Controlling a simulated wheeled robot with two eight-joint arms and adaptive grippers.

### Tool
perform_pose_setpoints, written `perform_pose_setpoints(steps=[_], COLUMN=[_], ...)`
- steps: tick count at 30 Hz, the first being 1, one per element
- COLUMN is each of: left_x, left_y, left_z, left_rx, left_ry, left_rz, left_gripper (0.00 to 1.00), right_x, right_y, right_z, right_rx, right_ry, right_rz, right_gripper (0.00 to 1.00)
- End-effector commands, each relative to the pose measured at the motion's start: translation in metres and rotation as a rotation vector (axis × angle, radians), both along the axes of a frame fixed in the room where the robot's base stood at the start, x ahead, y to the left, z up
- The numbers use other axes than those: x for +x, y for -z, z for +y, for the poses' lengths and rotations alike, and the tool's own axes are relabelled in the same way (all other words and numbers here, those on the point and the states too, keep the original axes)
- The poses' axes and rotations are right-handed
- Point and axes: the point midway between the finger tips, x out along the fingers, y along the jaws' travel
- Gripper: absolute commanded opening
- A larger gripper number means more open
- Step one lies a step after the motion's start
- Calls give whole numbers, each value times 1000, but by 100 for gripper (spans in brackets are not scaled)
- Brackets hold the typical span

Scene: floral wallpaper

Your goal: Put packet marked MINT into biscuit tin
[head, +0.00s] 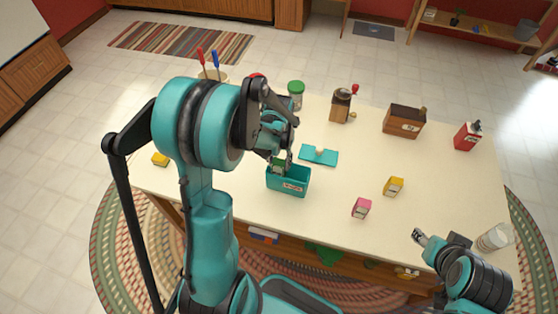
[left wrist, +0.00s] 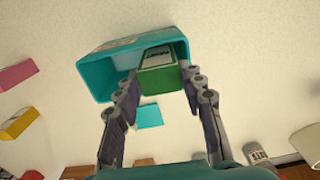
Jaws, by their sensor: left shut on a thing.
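The teal biscuit tin (head: 288,183) stands open on the table with a pale label on its front. Its open mouth shows in the left wrist view (left wrist: 108,68). The green packet (left wrist: 158,80) has a pale label with lettering too small to read surely; it sits at the tin's mouth, partly inside. A bit of the packet (head: 278,163) shows in the head view. My left gripper (head: 281,158) is shut on the green packet, over the tin. My right gripper (head: 419,236) is empty at the front right; its jaw opening is unclear.
The teal lid (head: 318,156) lies behind the tin. A grinder (head: 341,105), wooden box (head: 404,121), red box (head: 467,136) and green-lidded jar (head: 296,92) line the back. A glass (head: 494,237) stands at right.

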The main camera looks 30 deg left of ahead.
Motion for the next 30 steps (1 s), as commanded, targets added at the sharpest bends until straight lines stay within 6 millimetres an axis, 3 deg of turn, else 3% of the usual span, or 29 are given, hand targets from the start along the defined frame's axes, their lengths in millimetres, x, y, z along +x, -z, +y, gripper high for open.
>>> perform_pose_setpoints(steps=[17,18,20,26,30], left_x=[0,0,0,0,0], left_y=[19,17,17,17,17], left_z=[0,0,0,0,0], left_rx=[0,0,0,0,0], left_ry=[0,0,0,0,0], left_rz=[0,0,0,0,0], left_gripper=[30,50,63,63,46], right_x=[0,0,0,0,0], right_y=[17,16,15,15,15], right_z=[0,0,0,0,0], right_rx=[0,0,0,0,0], right_ry=[0,0,0,0,0], right_rz=[0,0,0,0,0], right_gripper=[47,47,47,47,47])
